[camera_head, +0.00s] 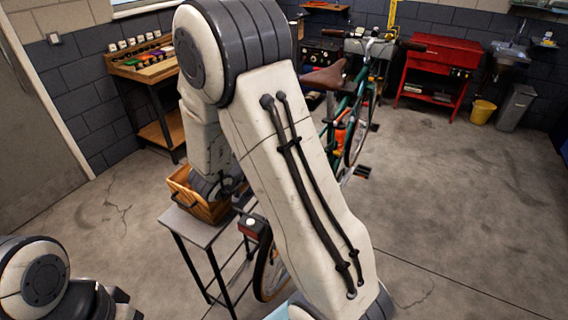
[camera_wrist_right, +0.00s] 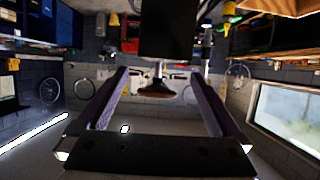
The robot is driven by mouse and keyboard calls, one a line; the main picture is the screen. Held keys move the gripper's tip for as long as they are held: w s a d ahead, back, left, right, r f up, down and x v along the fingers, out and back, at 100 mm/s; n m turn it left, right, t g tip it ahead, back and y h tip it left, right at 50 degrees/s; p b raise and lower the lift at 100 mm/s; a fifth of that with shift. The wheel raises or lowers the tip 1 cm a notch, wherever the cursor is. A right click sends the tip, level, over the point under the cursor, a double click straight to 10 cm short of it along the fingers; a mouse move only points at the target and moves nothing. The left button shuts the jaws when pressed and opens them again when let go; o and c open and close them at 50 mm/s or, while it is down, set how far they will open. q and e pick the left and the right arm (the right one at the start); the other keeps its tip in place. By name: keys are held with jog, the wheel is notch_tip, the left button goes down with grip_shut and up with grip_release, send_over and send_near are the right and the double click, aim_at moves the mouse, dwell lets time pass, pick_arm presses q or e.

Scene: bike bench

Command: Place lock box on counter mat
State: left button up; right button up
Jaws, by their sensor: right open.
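I cannot pick out the lock box for certain. A small brown-and-black box with a white round spot (camera_head: 250,226) shows at the right edge of a small grey table (camera_head: 190,225), and may be it. No counter mat can be made out. My right arm fills the middle of the head view and hides much behind it; its wrist is by a wooden crate (camera_head: 183,189) on that table. In the right wrist view my right gripper (camera_wrist_right: 160,76) is open, with a dark block (camera_wrist_right: 168,34) beyond the fingers, contact unclear. My left gripper (camera_head: 124,304) is only partly in view, bottom left.
A green bicycle (camera_head: 352,125) stands behind my right arm. A wooden bench (camera_head: 150,72) with coloured trays is at the back left. A red bench (camera_head: 440,62), a yellow bucket (camera_head: 482,112) and a grey bin (camera_head: 515,108) are at the back right. Floor on the right is clear.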

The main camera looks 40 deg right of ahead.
jog(key=x, duration=0.3)
jog(key=shift+w+d+f, duration=0.1)
jog(key=shift+d+f, duration=0.05)
jog(key=shift+d, duration=0.1)
jog(key=p+x, duration=0.1)
jog(key=x, duration=0.1)
jog(key=p+x, duration=0.1)
jog(key=x, duration=0.1)
jog(key=shift+w+d+f+p, duration=0.15)
jog(key=shift+w+f+p, duration=0.05)
jog(key=shift+w+p, duration=0.15)
jog(key=shift+w+d+f, duration=0.1)
jog(key=shift+d+f, duration=0.15)
jog(key=shift+d, duration=0.05)
grip_shut()
jog(key=shift+r, duration=0.2)
